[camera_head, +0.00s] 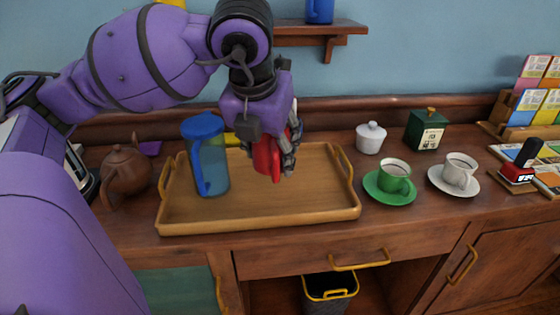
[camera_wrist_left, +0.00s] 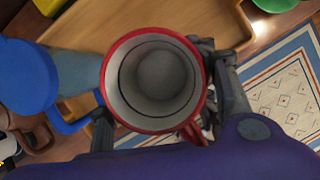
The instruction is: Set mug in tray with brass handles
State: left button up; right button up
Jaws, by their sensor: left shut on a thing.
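A red mug (camera_head: 266,158) is held in my left gripper (camera_head: 283,165), over the wooden tray with brass handles (camera_head: 285,208). In the left wrist view the mug (camera_wrist_left: 155,82) shows its red rim and empty grey inside, with the fingers (camera_wrist_left: 165,100) on either side. The mug looks upright; whether its base touches the tray cannot be told. The tray stands on the wooden counter and also shows in the left wrist view (camera_wrist_left: 225,27). My right gripper is not in view.
A blue-lidded pitcher (camera_head: 212,160) stands in the tray's left part, close to the mug. A brown teapot (camera_head: 124,175) is left of the tray. A green cup (camera_head: 394,178), a white cup (camera_head: 459,170) and a white lidded pot (camera_head: 370,138) are to the right. The tray's front right is clear.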

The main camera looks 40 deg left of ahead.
pick_arm(q)
jog(key=w+f, duration=0.2)
jog(key=w, duration=0.1)
jog(key=w+a+f, duration=0.1)
jog(key=w+f, duration=0.2)
jog(key=w, duration=0.1)
jog(key=w+f, duration=0.2)
jog(key=w, duration=0.2)
jog(key=shift+a+f+b, duration=0.2)
jog(key=shift+f+b, duration=0.15)
jog(key=shift+w+f, duration=0.55)
jog(key=shift+f, duration=0.05)
jog(key=shift+w+a+f, duration=0.1)
jog(key=shift+f, duration=1.55)
jog(key=shift+f, duration=0.2)
jog(key=o, duration=1.4)
jog(key=shift+r, duration=0.15)
